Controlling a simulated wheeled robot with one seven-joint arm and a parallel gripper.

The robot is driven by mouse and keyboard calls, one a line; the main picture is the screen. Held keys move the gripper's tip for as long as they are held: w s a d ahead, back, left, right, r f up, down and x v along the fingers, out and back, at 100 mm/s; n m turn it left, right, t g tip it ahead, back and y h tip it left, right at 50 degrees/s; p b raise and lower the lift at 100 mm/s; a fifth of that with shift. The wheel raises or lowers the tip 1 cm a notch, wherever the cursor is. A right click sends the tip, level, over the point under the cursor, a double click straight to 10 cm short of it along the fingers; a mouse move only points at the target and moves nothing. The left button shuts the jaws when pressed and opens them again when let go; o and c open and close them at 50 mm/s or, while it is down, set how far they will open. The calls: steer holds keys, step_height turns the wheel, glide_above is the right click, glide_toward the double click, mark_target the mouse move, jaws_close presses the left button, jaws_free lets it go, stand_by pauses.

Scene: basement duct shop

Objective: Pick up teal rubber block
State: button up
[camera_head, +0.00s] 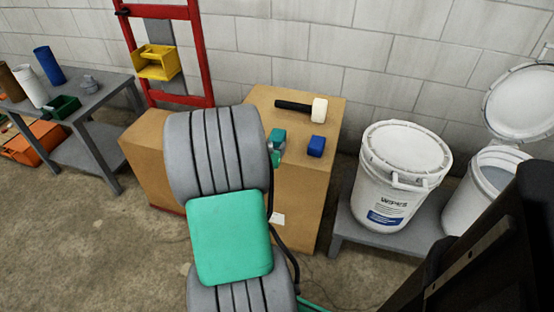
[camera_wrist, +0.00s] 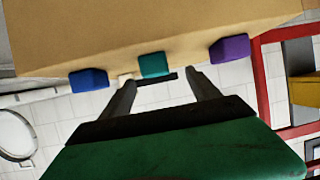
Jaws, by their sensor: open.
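The teal rubber block (camera_wrist: 154,65) lies on top of a brown cardboard box (camera_wrist: 60,35), between a blue block (camera_wrist: 88,79) and a purple block (camera_wrist: 230,48) in the wrist view. My gripper (camera_wrist: 162,77) is open and empty, its two fingers pointing at the box, with the teal block seen in the gap ahead of the tips. I cannot tell how far apart they are. In the head view the teal block (camera_head: 278,134) shows just right of my arm, with the blue block (camera_head: 316,146) to its right. My arm hides most of my gripper there, and the purple block is not seen.
A mallet (camera_head: 319,109) with a black handle and white head lies behind the blocks on the box. A white wipes bucket (camera_head: 400,175) stands on a low grey bench to the right. A red rack with a yellow bin (camera_head: 156,63) and a grey table (camera_head: 90,110) are left.

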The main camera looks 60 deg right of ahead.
mark_target(276, 137)
steer(key=x, duration=0.2)
steer(key=b+x, duration=0.1)
steer(key=x, duration=0.2)
steer(key=s+x, duration=0.1)
steer(key=x, duration=0.2)
steer(key=shift+d+r+b, duration=0.15)
steer(key=shift+d+b, duration=0.2)
steer(key=shift+d, duration=0.05)
steer(key=shift+r, duration=0.1)
steer(key=shift+c, duration=0.5)
steer(key=c, duration=1.3)
steer(key=shift+r+h, duration=0.15)
steer(key=shift+h, duration=0.15)
